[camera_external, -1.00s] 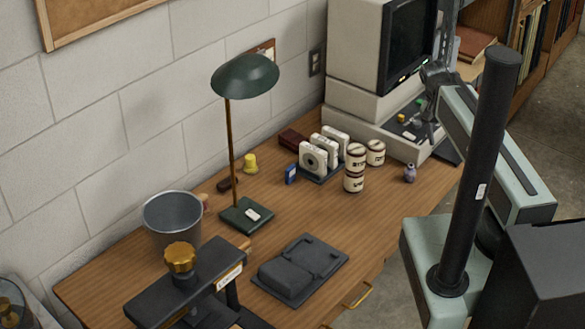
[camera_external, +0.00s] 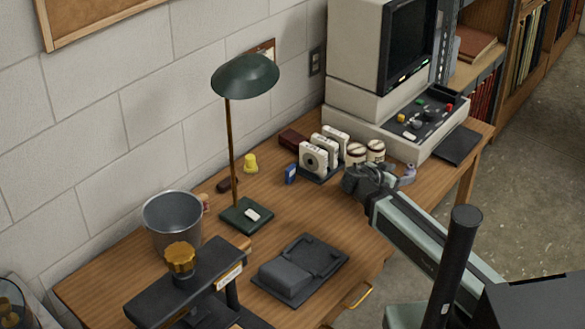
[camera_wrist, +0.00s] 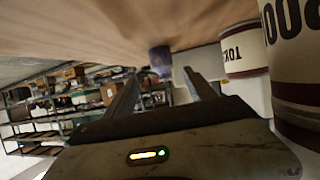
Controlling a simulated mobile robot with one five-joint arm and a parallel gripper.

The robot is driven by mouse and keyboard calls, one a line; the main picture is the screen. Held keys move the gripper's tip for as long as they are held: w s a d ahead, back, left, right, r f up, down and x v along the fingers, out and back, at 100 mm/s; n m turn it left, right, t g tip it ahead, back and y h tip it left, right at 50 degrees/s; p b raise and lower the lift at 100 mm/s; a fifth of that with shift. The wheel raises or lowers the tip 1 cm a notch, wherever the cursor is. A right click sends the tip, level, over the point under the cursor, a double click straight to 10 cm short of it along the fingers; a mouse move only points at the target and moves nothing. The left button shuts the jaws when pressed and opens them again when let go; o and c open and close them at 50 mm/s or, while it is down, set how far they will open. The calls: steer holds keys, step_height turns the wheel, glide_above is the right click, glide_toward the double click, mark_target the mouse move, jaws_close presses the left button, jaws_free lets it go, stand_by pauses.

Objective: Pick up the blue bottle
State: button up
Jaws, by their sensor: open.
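The small blue bottle, purplish in this light, stands near the desk's right edge in the external view (camera_external: 409,171), partly hidden by my gripper. It also shows in the wrist view (camera_wrist: 160,60), at top centre, between the lines of the two fingers and just beyond their tips. My gripper (camera_external: 378,178) is low over the desk beside the bottle, with its fingers (camera_wrist: 160,78) apart and nothing between them. I cannot tell from the external view exactly how far the tips are from the bottle.
White labelled cans (camera_external: 375,151) stand close to my gripper; two fill the right of the wrist view (camera_wrist: 245,52). The front middle of the desk (camera_external: 330,225) is clear.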

mark_target(404, 171)
steer(key=shift+a+f, duration=0.1)
steer(key=shift+a, duration=0.05)
steer(key=b+x, duration=0.2)
steer(key=x, duration=0.6)
steer(key=shift+w+a+b, duration=0.1)
steer(key=shift+w+b, duration=0.05)
steer(key=shift+b, duration=0.2)
steer(key=shift+r, duration=0.3)
jaws_close()
